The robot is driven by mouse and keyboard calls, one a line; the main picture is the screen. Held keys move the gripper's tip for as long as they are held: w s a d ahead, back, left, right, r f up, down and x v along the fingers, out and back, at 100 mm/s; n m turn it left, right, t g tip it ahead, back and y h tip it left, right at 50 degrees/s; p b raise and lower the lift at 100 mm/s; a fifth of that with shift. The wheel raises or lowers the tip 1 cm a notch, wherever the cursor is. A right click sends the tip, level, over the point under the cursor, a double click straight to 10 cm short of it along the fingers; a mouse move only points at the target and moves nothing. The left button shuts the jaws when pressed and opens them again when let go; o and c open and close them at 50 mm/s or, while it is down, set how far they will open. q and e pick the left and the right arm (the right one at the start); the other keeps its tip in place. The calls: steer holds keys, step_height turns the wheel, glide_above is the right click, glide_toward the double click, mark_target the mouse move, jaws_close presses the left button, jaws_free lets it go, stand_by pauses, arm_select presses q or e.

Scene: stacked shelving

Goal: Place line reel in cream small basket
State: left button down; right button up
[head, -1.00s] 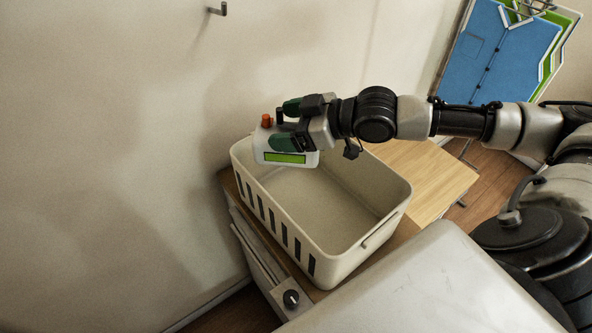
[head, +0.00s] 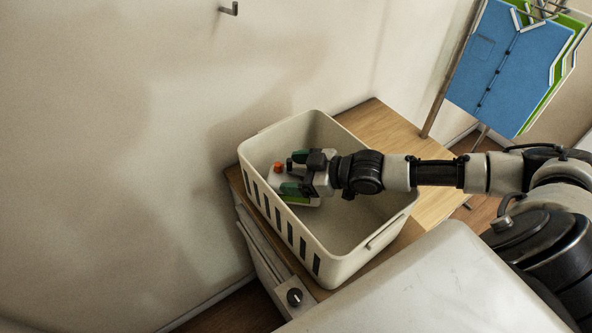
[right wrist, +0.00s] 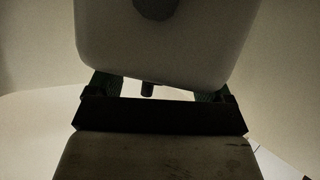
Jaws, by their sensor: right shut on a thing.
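The line reel (head: 274,181) is a white boxy thing with an orange-red cap and a green label. My right gripper (head: 295,172) is shut on it and holds it inside the cream basket (head: 345,268), near the left wall and below the rim. Whether the reel touches the basket floor I cannot tell. The basket has a slotted left side and a handle hole in front. My left gripper is not in view.
The basket stands on a wooden-topped cabinet (head: 375,122) against the bare wall. Blue and green clothes (head: 512,65) hang at the upper right. A wall hook (head: 229,9) sits at the top. The basket's floor to the right of the reel looks clear.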

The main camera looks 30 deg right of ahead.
steer(key=shift+f+b, duration=0.3)
steer(key=shift+f, duration=0.2)
steer(key=o, duration=1.6)
steer(key=shift+r, duration=0.15)
steer(key=v, duration=0.7)
steer(key=shift+s+d+r, duration=0.1)
steer(key=shift+s+r, duration=0.05)
steer(key=shift+r, duration=0.35)
steer(key=shift+r, duration=0.1)
